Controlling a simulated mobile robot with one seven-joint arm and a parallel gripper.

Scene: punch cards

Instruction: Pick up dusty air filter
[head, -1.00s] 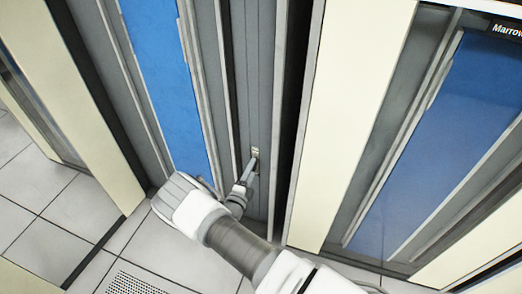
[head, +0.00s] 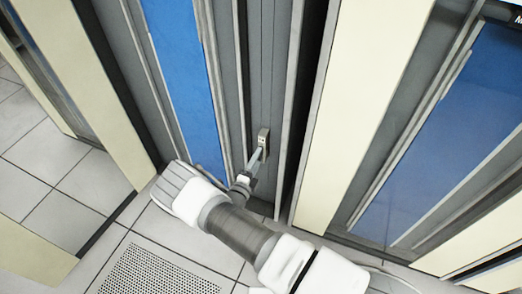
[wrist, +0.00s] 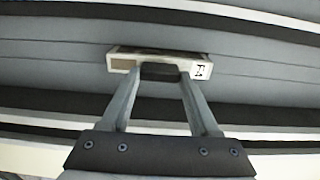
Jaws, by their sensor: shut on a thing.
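The dusty air filter looks like a small grey-beige box with a dark mark on one end. It shows against the grey cabinet panel in the head view (head: 264,134) and in the wrist view (wrist: 122,62). My gripper (head: 261,150) reaches up to it from below in the head view. In the wrist view my gripper's fingers (wrist: 160,72) come together on its near side, shut on it. The fingertips cover part of its middle. Whether it still touches the panel I cannot tell.
The grey panel (head: 277,95) stands between a blue cabinet panel (head: 185,85) on the left and a cream cabinet side (head: 345,110) on the right. A perforated floor tile (head: 155,272) lies below. Open tiled floor (head: 50,145) shows at left.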

